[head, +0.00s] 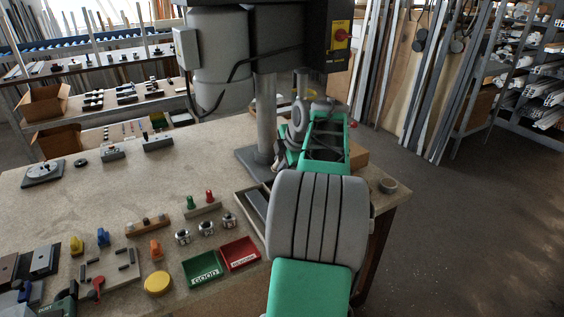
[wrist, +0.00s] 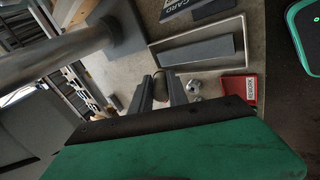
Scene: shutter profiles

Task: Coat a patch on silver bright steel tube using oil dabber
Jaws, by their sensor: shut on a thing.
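In the wrist view my gripper (wrist: 170,92) is shut on a small dark brownish thing (wrist: 159,86). The fingers hide most of it, so I cannot tell for sure that it is the oil dabber. The gripper is over the bench, close to the long pale tray (wrist: 240,64) that holds a flat grey bar (wrist: 200,52). In the head view my arm hides the gripper's fingertips and part of this tray. I cannot make out the silver bright steel tube with certainty in either view.
A drill press column (head: 265,115) stands close to my arm; it also fills the left of the wrist view (wrist: 55,45). Green GOOD (head: 203,268) and red REWORK (head: 239,254) bins sit in front. The bench's left middle is clear.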

